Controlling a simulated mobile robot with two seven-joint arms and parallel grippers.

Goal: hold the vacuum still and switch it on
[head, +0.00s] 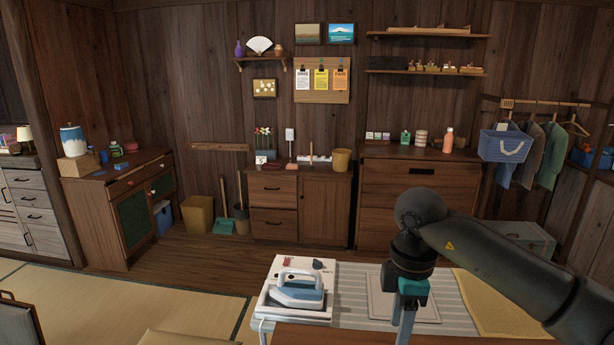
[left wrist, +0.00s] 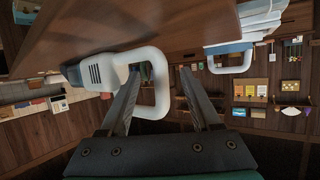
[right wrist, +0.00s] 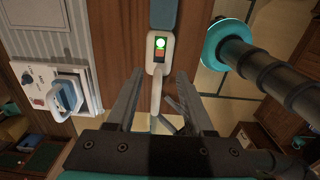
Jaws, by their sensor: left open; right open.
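The vacuum is out of the head view. The left wrist view shows its white body with dark vent slots (left wrist: 96,75) and a white loop handle (left wrist: 160,82). My left gripper (left wrist: 159,76) is open, and the outer bar of the loop appears between its fingers; contact is unclear. The right wrist view shows the vacuum's white top (right wrist: 160,46) with a glowing green light above an orange-red patch. My right gripper (right wrist: 155,78) is open, its fingertips just short of that panel, with the white handle running down between the fingers. It hangs over the table in the head view (head: 405,322).
A blue-and-white iron (head: 299,290) stands on a white box (head: 265,308) at the table's left. A grey striped mat (head: 350,312) and a yellow cloth (head: 490,300) lie there too. Cabinets (head: 300,205) line the back wall. Tatami floor (head: 130,310) is open at left.

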